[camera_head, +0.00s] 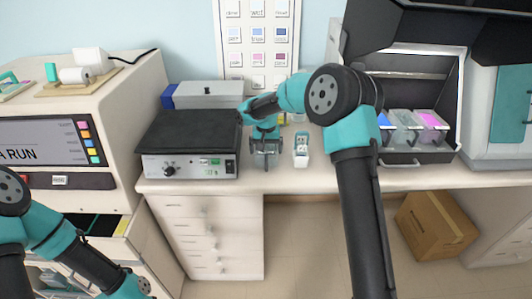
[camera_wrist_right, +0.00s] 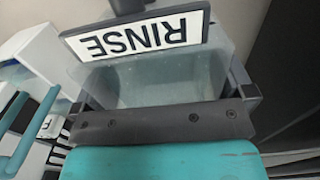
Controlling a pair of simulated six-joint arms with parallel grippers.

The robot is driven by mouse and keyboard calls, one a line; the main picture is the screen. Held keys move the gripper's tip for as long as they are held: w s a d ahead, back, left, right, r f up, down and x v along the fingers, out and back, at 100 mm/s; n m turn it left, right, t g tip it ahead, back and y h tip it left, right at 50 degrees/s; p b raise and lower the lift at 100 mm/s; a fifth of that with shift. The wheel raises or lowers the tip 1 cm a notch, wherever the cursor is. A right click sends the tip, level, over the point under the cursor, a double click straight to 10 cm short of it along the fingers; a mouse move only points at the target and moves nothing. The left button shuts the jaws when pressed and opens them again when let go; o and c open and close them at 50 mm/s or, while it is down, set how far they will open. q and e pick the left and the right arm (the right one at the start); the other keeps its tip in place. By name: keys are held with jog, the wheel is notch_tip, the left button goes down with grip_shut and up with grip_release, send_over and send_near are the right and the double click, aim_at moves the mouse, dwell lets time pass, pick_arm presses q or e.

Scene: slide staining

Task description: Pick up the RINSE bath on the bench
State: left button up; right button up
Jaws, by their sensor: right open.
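The RINSE bath (camera_wrist_right: 150,82) is a translucent box with a dark-framed white label reading RINSE, upside down in the right wrist view. My right gripper (camera_wrist_right: 162,95) is open, with its dark fingers on either side of the bath. Whether the fingers touch its walls I cannot tell. In the head view my right gripper (camera_head: 266,158) is low over the bench, just right of the black-topped device, and largely hides what is between its fingers. My left arm shows at the lower left; its gripper is out of view.
An open-fronted bay (camera_head: 400,158) at right holds blue, grey and pink baths.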

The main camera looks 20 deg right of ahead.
jog(key=c, duration=1.1)
jog(key=shift+r, duration=0.1)
jog(key=shift+r, duration=1.75)
jog(key=s+a, duration=0.3)
jog(key=s, duration=0.4)
jog(key=s+a+r, duration=0.1)
jog(key=s+a, duration=0.1)
jog(key=s, duration=0.6)
jog(key=shift+a+r, duration=0.2)
jog(key=shift+a, duration=0.2)
